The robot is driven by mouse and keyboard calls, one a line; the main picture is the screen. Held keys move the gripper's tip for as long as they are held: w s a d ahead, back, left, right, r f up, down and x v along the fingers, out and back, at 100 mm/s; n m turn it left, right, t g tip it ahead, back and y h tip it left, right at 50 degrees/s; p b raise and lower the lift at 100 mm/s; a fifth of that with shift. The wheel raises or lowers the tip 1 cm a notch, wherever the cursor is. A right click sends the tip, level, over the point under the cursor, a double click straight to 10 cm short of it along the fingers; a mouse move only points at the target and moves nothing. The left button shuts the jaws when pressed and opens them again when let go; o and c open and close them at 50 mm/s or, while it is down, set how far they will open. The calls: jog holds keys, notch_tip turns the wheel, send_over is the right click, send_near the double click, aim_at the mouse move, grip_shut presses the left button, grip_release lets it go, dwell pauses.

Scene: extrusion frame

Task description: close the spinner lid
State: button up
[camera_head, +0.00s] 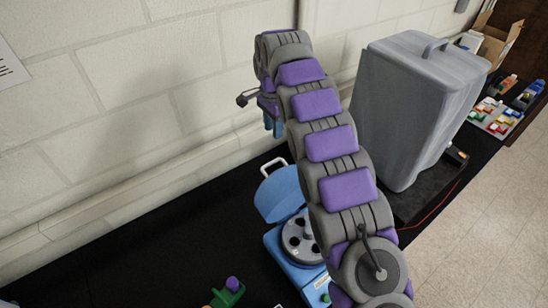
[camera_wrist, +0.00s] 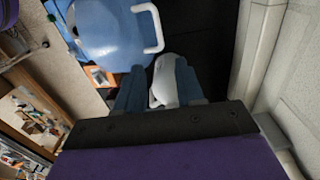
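The spinner is a blue bench device; its base (camera_head: 297,276) stands on the black bench in the head view. Its blue lid (camera_head: 280,195) is raised, tilted up at the back, with a white handle (camera_head: 273,166) on its upper edge. The grey rotor (camera_head: 301,238) is exposed, partly hidden by my arm. In the wrist view the lid (camera_wrist: 108,32) and handle (camera_wrist: 152,28) are at the top, beyond the fingers. My gripper (camera_head: 273,125) hangs above and behind the lid, its blue fingers pointing down, not touching it. The fingers (camera_wrist: 160,95) are apart, with an unclear white shape between them.
A big grey covered box (camera_head: 420,110) stands to the right of my arm. A pale block wall (camera_head: 130,110) runs close behind the bench. A green part with a purple knob (camera_head: 228,292) lies at the front. The black bench top (camera_head: 130,255) is clear at left.

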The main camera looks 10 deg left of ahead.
jog(key=f+p, duration=0.1)
jog(key=f, duration=1.2)
jog(key=shift+s+p, duration=0.2)
jog(key=shift+p, duration=0.2)
jog(key=shift+r, duration=0.1)
grip_shut()
jog(key=shift+r, duration=0.1)
dwell(0.6)
